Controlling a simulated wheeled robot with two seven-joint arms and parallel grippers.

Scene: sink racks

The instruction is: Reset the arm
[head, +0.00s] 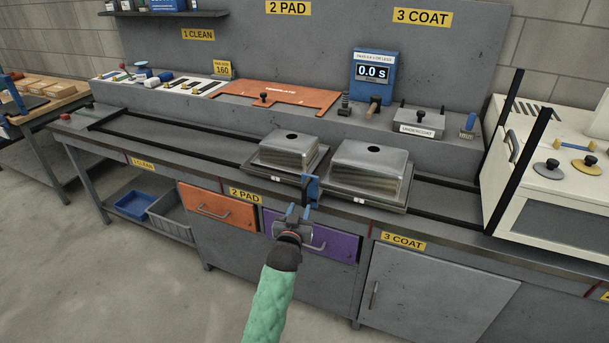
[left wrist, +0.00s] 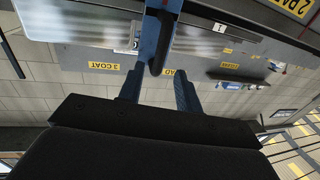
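My left gripper (head: 298,211) reaches up from the bottom of the head view on a green-sleeved arm, in front of the purple drawer (head: 330,238). Its two blue fingers show apart in the left wrist view (left wrist: 159,75), with nothing held between them. A blue upright bracket (head: 312,189) with a black end stands at the bench's front edge, just beyond the fingertips. It also shows in the left wrist view (left wrist: 158,22), close past the fingers; I cannot tell whether they touch. My right gripper is in neither view.
Two metal sinks (head: 289,151) (head: 368,167) sit upside down on racks along the bench rails. An orange drawer (head: 218,207) is left of the purple one. A white machine (head: 553,165) stands at right. The floor at front left is clear.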

